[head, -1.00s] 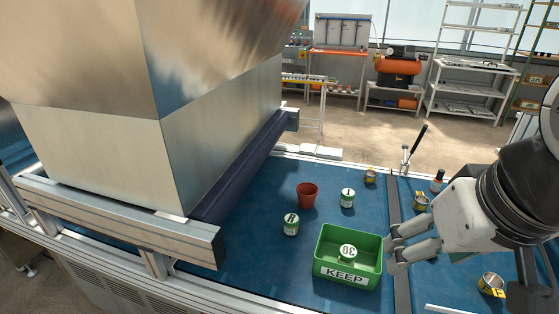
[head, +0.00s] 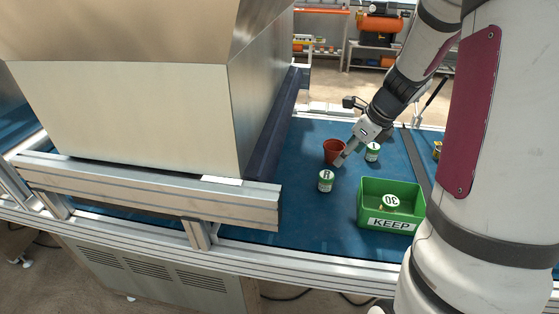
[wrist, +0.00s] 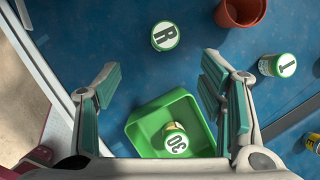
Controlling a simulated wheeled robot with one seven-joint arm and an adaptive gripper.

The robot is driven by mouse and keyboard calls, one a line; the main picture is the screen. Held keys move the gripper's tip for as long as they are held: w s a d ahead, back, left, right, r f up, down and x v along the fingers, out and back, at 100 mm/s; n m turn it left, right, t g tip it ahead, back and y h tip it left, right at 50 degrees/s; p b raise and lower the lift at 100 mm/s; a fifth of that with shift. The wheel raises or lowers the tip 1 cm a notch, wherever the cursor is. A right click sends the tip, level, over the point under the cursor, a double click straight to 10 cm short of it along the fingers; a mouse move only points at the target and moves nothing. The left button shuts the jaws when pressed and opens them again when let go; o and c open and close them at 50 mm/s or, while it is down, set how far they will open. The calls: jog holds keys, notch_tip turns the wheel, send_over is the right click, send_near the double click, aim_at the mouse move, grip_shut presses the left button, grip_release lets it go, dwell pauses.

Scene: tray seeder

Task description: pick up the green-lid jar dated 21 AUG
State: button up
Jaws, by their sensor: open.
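A similar jar marked with a bar like I or 1 (head: 373,152) stands farther back, at right in the wrist view (wrist: 278,66). A jar marked 30 (head: 391,199) is inside the green KEEP crate (head: 371,208). I cannot read the date 21 AUG on any jar. My gripper (head: 346,156) is open and empty, above the mat near the R jar. In the wrist view its fingers (wrist: 160,78) are wide apart.
A terracotta pot (head: 331,148) stands behind the R jar, close to my gripper. The large metal hopper (head: 130,120) and its rail stand at left. A yellow-labelled tin (wrist: 313,141) is at the right edge of the wrist view. Bare mat lies around the R jar.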

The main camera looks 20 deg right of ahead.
aim_at(330, 177)
jog(key=w+f, duration=0.1)
jog(key=f, duration=0.2)
jog(key=w+f+m+b, duration=0.1)
jog(key=f, duration=0.2)
jog(key=w+f+m, duration=0.1)
jog(key=w+f, duration=0.1)
jog(key=f, duration=0.1)
jog(key=shift+a+f, duration=0.25)
jog(key=shift+f, duration=0.05)
jog(key=shift+b+x, duration=0.7)
jog(key=shift+x, duration=2.3)
jog(key=shift+s, duration=0.1)
jog(key=c, duration=1.3)
